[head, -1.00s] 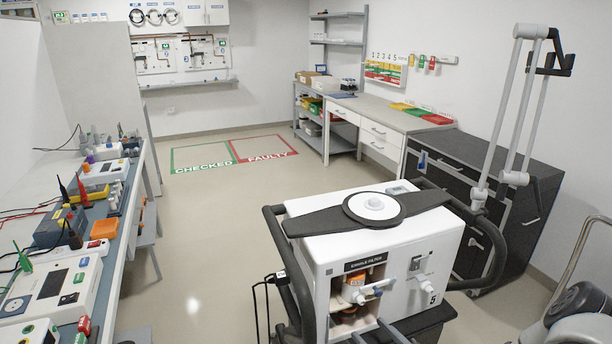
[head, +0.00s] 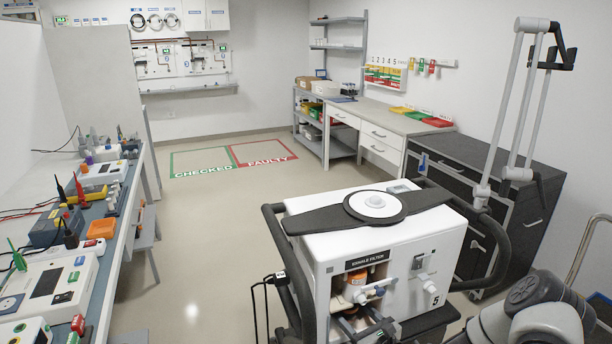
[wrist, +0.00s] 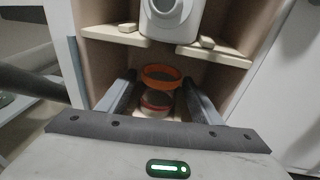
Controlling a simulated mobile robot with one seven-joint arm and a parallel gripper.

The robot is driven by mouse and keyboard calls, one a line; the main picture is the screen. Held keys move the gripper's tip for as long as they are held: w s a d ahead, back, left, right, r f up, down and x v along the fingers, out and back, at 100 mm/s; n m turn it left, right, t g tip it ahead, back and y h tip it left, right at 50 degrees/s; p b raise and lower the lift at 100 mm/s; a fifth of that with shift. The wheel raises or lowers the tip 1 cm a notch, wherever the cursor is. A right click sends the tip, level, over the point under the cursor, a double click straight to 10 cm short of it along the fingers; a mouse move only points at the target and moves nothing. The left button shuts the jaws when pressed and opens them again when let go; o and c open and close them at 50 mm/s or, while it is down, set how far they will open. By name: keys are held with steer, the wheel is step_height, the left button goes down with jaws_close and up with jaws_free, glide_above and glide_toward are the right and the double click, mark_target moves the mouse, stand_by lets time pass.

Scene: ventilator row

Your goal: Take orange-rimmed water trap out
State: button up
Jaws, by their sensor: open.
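The orange-rimmed water trap (wrist: 162,74) stands in the lower compartment of the ventilator, below a shelf. Its orange rim is on top, its clear cup is below, and a reddish ring shows lower down. My gripper (wrist: 160,82) is open, with one finger to the left and one to the right of the trap in the wrist view. Gaps show between the fingers and the cup. In the head view my gripper (head: 368,325) is at the mouth of the lower compartment and hides most of what is inside.
The notched shelf (wrist: 115,34) and a white cylindrical part (wrist: 168,12) hang close above the trap. Compartment walls stand close on both sides. In the head view, an orange-labelled filter (head: 352,278) and blue-tipped ports sit above on the ventilator (head: 420,262).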

steer(key=shift+w+a, duration=0.1)
steer(key=shift+w, duration=0.05)
stand_by(0.4)
steer(key=c, duration=1)
steer(key=shift+c, duration=0.2)
steer(key=shift+a+r+p, duration=0.1)
steer(key=shift+r+p, duration=0.05)
steer(key=shift+p, duration=0.2)
steer(key=shift+a+r+p, duration=0.1)
steer(key=shift+r+p, duration=0.25)
steer(key=shift+r, duration=0.05)
steer(key=shift+p+v, duration=0.3)
steer(key=shift+v, duration=0.45)
steer(key=shift+s+a+f+p+v, duration=0.25)
steer(key=shift+p+v, duration=0.3)
steer(key=shift+v, duration=1.35)
steer(key=shift+s+a+f+p+v, duration=0.15)
steer(key=shift+f+p+v, duration=0.3)
steer(key=shift+v, duration=1.5)
steer(key=shift+s+a+f+p+v, duration=0.2)
steer(key=shift+p+v, duration=0.4)
steer(key=shift+v, duration=1.3)
